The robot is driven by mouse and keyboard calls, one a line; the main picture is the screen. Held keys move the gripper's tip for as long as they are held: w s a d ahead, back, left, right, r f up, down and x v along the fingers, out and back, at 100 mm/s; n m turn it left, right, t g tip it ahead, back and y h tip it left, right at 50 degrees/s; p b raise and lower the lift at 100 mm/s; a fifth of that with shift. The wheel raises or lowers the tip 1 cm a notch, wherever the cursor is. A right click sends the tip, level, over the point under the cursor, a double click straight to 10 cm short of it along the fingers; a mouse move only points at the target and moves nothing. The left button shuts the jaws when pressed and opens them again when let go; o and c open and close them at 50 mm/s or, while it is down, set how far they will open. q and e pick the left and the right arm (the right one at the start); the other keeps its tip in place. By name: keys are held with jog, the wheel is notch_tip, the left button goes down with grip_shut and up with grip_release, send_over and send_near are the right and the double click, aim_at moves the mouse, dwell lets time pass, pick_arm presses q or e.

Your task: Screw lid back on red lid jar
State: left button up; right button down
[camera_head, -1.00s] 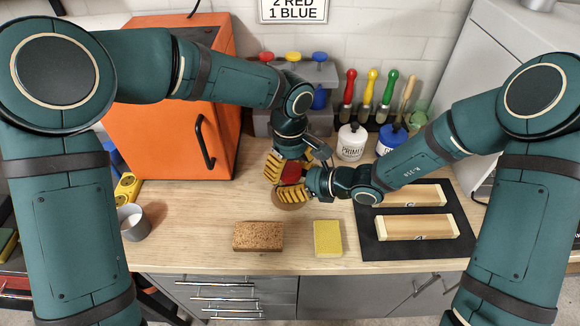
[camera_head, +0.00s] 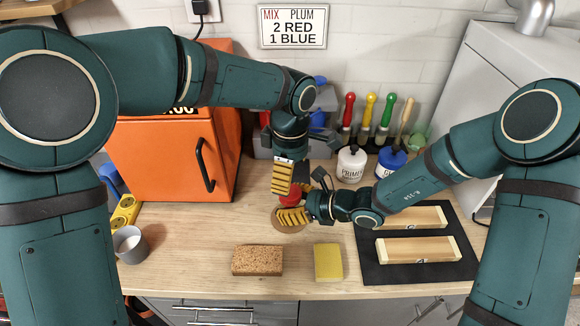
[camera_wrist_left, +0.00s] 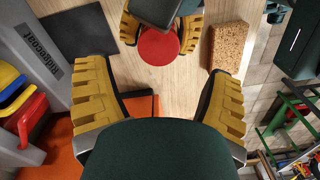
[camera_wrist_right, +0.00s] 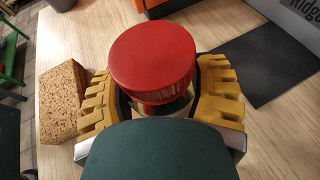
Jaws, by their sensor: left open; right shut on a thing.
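The jar's red lid (camera_wrist_right: 152,62) sits on top of the jar, with a strip of glass (camera_wrist_right: 178,106) visible just below it in the right wrist view. My right gripper (camera_head: 293,216) is shut around the jar body below the lid, near the wood bench top. In the head view the lid (camera_head: 291,194) shows partly, between both grippers. My left gripper (camera_head: 283,180) is open and points down above the lid. In the left wrist view its fingers (camera_wrist_left: 160,100) are spread wide, and the lid (camera_wrist_left: 158,46) lies beyond them, apart from both.
A brown sponge (camera_head: 257,261) and a yellow sponge (camera_head: 328,262) lie in front of the jar. A black mat (camera_head: 408,271) with wooden blocks is at right. An orange cabinet (camera_head: 165,155) stands left, a grey cup (camera_head: 130,245) before it.

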aim_at(290, 206)
pick_arm(q)
jog(key=r+n, duration=0.1)
jog(key=n, duration=0.1)
jog(key=r+n, duration=0.1)
jog(key=n, duration=0.1)
jog(key=shift+f, duration=0.15)
jog(key=shift+f, duration=3.95)
jog(key=c, duration=1.3)
jog(key=m, duration=0.9)
jog(key=shift+m, duration=0.4)
